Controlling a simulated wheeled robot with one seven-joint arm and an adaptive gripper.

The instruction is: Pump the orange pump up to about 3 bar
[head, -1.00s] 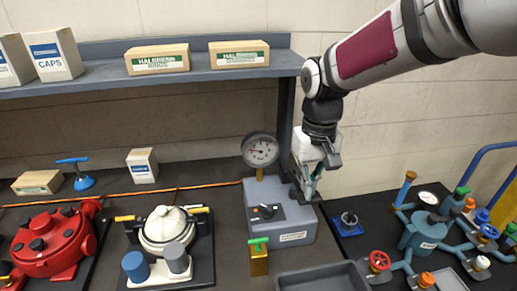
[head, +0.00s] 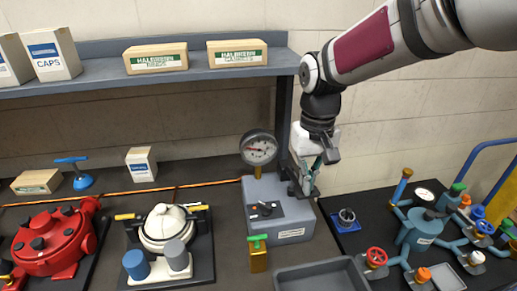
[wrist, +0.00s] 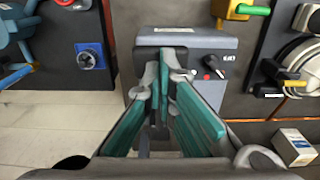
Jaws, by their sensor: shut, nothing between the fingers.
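A grey box (head: 278,208) with a dark knob and a white label stands on the bench. A round pressure gauge (head: 259,148) rises from its back; its scale is too small to read. No clearly orange pump body shows. My gripper (head: 309,187) points down at the box's right edge, its fingers shut. Nothing is held, and whether the fingers touch that part cannot be told.
A red motor (head: 52,242) and a white-domed unit (head: 164,222) stand left. A yellow block (head: 258,261) with a green handle and a grey tray (head: 322,270) lie in front. Teal piping with valves (head: 420,232) is at right. A shelf (head: 205,73) spans behind.

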